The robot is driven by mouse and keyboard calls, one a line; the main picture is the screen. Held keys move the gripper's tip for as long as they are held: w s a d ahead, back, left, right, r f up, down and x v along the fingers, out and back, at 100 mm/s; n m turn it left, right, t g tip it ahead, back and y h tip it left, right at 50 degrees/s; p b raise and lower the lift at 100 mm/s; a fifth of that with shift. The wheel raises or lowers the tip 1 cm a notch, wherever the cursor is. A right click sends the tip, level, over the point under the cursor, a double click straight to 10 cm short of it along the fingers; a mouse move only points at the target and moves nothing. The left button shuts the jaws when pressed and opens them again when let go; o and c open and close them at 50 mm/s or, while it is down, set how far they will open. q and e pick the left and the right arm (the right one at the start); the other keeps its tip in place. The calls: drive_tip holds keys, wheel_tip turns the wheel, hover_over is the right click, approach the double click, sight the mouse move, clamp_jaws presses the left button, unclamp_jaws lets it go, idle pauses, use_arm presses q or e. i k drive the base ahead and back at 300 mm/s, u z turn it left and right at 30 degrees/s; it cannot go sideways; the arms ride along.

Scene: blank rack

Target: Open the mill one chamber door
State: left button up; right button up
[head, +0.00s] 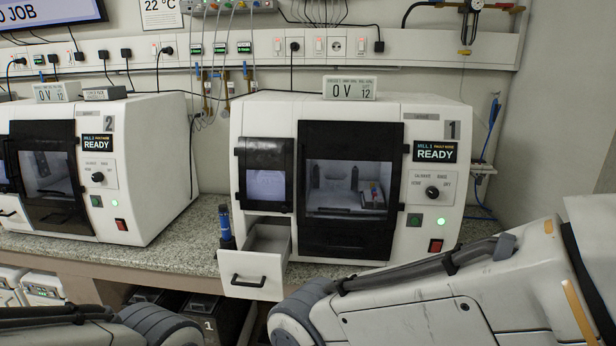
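Mill one (448,195) is a white box on the counter, marked "1", with a screen reading "MILL 1" and "READY". Its chamber door (348,238) is a tall black frame with a clear window, and it looks shut. Through the window I see a grey interior and a small block with coloured parts at the right. A smaller black-framed window (266,160) is to the left of the door. Below that, a white drawer (255,270) with a black handle is pulled out. My arms show at the bottom left and bottom right; neither gripper is in view.
Mill two (150,150) stands to the left, also showing "READY". A blue-handled tool (226,224) stands upright beside the open drawer. A knob (432,192), green button (414,220) and red switch (435,245) are right of the door.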

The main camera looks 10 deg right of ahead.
sight(317, 140)
drive_tip(key=u, duration=0.25)
drive_tip(key=i, duration=0.9)
drive_tip(key=z, duration=0.3)
